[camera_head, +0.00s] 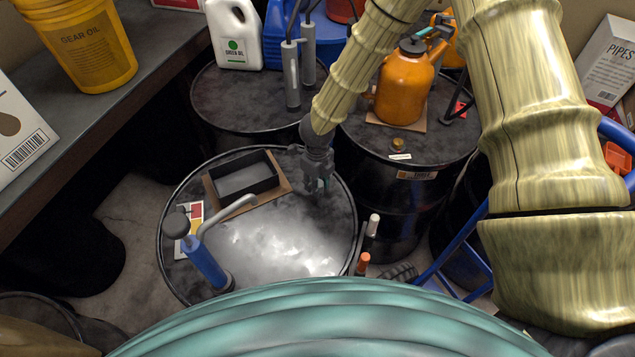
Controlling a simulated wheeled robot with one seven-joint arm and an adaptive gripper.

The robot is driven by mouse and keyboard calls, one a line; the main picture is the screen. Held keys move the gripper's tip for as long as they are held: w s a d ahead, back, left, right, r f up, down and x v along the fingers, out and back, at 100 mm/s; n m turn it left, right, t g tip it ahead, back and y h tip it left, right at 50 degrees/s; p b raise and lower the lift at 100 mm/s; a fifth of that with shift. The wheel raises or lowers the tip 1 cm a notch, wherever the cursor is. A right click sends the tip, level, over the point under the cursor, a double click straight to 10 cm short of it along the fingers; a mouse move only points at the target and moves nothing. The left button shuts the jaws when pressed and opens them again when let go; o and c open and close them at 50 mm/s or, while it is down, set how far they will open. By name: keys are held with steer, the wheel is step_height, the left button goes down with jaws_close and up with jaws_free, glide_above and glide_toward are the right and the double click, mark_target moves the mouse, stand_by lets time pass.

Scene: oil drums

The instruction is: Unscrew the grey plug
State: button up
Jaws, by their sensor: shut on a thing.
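My gripper (318,186) points down at the right part of the front drum's lid (285,245), close to the rim. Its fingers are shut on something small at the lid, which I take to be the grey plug. The fingers cover it, so its shape and how far it sits in its hole cannot be seen. The front drum has a dark, worn top with a shiny patch in the middle.
A blue hand pump (205,262) stands on the lid's left, and a black tray (243,176) lies at its back. Two more drums stand behind; an orange can (404,88) and a brass cap (398,145) are on the right one. A bench (95,100) is left.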

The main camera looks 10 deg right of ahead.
steer(key=shift+n, duration=0.5)
steer(key=o, duration=1.2)
